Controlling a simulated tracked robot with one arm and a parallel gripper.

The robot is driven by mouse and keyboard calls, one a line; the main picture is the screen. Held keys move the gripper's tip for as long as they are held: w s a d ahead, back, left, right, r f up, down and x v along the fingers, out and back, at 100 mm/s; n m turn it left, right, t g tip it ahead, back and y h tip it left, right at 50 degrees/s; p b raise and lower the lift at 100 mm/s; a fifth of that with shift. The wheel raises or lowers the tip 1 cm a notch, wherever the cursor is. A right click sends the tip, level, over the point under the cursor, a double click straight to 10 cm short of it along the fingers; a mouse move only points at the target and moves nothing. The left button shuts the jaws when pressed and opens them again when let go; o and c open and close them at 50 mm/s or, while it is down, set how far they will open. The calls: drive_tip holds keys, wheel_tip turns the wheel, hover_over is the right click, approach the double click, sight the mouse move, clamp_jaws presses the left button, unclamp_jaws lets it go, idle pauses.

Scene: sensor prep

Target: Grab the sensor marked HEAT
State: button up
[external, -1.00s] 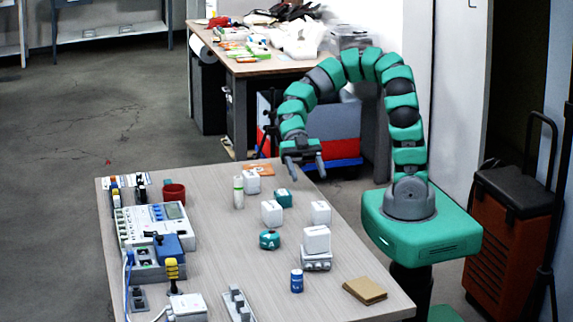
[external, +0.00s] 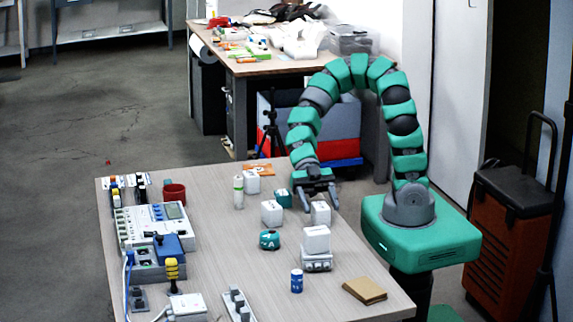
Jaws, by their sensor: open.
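Several small cube sensors stand on the table (external: 200,262); their markings are too small to read, so I cannot tell which is HEAT. White cubes stand at the back (external: 252,184), in the middle (external: 271,213), at the right (external: 320,213) and on a grey base (external: 317,262). A teal cube (external: 284,199) stands behind the middle white one, and a teal rounded piece (external: 269,240) lies in front. My gripper (external: 318,202) is open and points down, just above and behind the right white cube. It appears empty.
Instruments (external: 155,225) fill the left side. The front centre is fairly clear.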

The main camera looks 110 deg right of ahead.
drive_tip(key=shift+x, duration=0.85)
drive_tip(key=shift+w, duration=0.1)
drive_tip(key=c, duration=1.1)
drive_tip(key=shift+r, duration=0.1)
